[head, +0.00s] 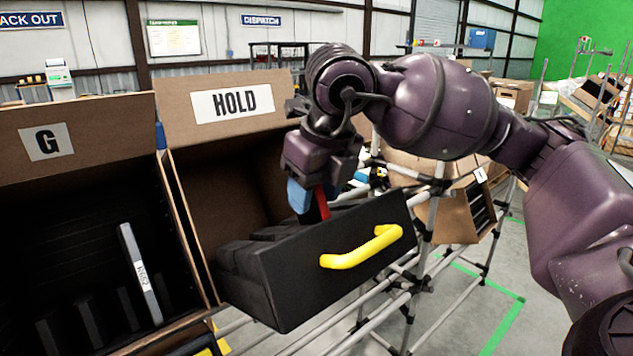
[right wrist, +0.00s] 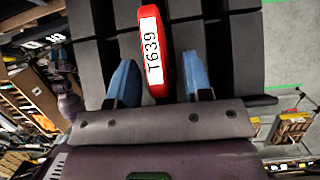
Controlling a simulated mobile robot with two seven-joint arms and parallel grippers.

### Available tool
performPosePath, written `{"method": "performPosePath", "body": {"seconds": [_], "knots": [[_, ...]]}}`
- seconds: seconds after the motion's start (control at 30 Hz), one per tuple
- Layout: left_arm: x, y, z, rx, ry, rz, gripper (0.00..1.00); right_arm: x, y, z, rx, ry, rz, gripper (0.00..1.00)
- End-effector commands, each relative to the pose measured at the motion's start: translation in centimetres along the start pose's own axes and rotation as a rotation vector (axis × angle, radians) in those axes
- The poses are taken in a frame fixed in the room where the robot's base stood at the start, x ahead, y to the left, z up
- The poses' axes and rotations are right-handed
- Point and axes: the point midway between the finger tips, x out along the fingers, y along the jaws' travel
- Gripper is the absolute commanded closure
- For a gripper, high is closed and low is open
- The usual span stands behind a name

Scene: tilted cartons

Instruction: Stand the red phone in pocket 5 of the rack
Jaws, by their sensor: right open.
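The red phone (right wrist: 150,20) stands among dark foam slots in the right wrist view, with its white label T639 facing the camera. My right gripper (right wrist: 160,75) is open, with one blue finger on each side of the phone and a visible gap on both sides. In the head view the gripper (head: 310,206) points down over a black slotted tote (head: 300,280) with a yellow handle, and a strip of the red phone (head: 322,204) shows beside a blue finger. Pocket numbers cannot be read. My left gripper is not in view.
The tote sits tilted at the mouth of the HOLD carton (head: 190,115). The G carton (head: 20,125) on the left holds dark dividers and an upright grey labelled device (head: 140,272). A pipe frame (head: 425,270) and another carton (head: 455,215) stand to the right.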

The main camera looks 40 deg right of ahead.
Motion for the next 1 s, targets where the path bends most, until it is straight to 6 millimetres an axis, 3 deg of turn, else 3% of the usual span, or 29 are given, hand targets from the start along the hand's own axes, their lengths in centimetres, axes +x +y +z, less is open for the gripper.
{"method": "performPosePath", "body": {"seconds": [0.17, 0.47, 0.53, 0.57, 0.67, 1.0], "knots": [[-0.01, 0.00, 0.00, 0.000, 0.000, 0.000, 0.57, 0.00, 0.00, 0.00, 0.000, 0.000, 0.000, 0.54], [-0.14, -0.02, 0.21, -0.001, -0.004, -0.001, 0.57, -0.02, 0.00, 0.00, 0.000, 0.000, 0.000, 1.00], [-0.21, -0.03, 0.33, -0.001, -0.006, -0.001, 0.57, -0.02, 0.00, 0.00, 0.000, 0.000, 0.000, 1.00], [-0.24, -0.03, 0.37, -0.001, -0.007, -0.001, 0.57, -0.02, 0.00, 0.00, 0.000, 0.000, 0.000, 0.86], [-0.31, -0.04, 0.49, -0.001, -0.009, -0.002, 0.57, -0.03, 0.00, 0.00, 0.000, 0.000, 0.000, 1.00], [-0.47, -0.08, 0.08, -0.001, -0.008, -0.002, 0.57, -0.68, -0.02, 0.55, 0.001, -0.001, 0.000, 1.00]]}}
